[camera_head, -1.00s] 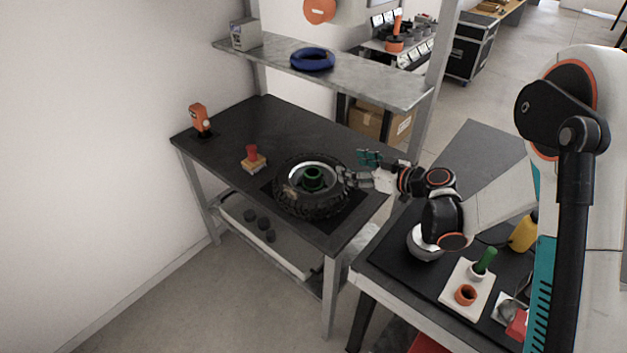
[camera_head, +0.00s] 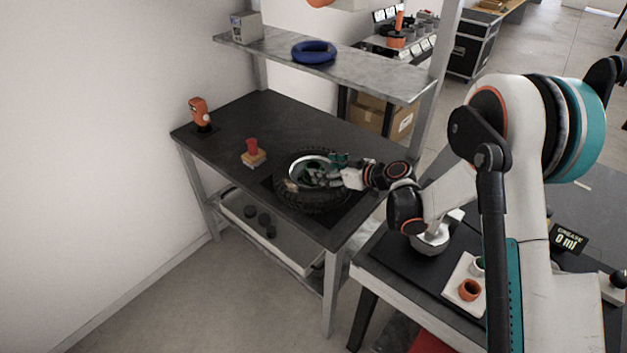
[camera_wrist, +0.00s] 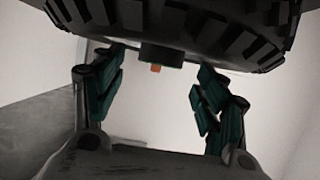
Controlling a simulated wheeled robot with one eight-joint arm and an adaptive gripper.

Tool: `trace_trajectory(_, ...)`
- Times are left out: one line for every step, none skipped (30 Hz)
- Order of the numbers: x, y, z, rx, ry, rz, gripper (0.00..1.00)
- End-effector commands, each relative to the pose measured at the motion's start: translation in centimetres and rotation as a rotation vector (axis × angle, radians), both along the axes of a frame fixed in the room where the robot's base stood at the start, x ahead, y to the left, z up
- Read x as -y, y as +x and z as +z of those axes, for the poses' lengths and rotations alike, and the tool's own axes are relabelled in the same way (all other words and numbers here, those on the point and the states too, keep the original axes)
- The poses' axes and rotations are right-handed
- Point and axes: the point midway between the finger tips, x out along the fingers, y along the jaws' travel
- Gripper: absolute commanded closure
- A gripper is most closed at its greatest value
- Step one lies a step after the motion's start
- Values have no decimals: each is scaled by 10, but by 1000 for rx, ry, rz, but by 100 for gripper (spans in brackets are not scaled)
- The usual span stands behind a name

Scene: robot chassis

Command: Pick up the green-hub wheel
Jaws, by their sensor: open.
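The wheel (camera_head: 298,201) lies flat on the dark workbench, with a black knobbly tyre and a pale rim. Its green hub is mostly hidden behind my gripper. My gripper (camera_head: 316,173) reaches in from the right and overlaps the wheel's right half and centre in the head view; its height above the hub is hard to tell. In the wrist view my gripper (camera_wrist: 158,78) has its two teal-padded fingers spread apart with nothing held between them. The tyre tread (camera_wrist: 190,30) fills the top of that view, beyond the fingertips.
A red-topped block (camera_head: 254,154) and an orange tool (camera_head: 199,114) stand left of the wheel on the workbench (camera_head: 255,110). A shelf (camera_head: 375,82) with a blue ring (camera_head: 314,52) hangs behind. A side table at right holds a white tray with an orange ring (camera_head: 470,290).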

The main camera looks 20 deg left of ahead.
Motion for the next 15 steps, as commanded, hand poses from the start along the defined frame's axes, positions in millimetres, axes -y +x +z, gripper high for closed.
trace_trajectory(-7,2,-6,0,0,2,33)
trace_trajectory(-10,3,-8,1,0,1,33)
trace_trajectory(-15,5,-10,1,0,1,33)
trace_trajectory(-20,7,-12,1,0,1,33)
trace_trajectory(-24,8,-14,0,0,2,33)
trace_trajectory(-28,10,-16,1,0,1,33)
trace_trajectory(-31,11,-17,1,0,1,33)
trace_trajectory(-33,13,-17,1,0,0,33)
trace_trajectory(-35,14,-17,0,0,-1,33)
trace_trajectory(-36,14,-17,1,1,-2,33)
trace_trajectory(-36,14,-17,1,1,-2,33)
trace_trajectory(-36,14,-17,1,1,-2,33)
trace_trajectory(-36,14,-16,1,1,-2,33)
trace_trajectory(-36,14,-16,1,1,-2,33)
trace_trajectory(-36,14,-16,1,1,-2,33)
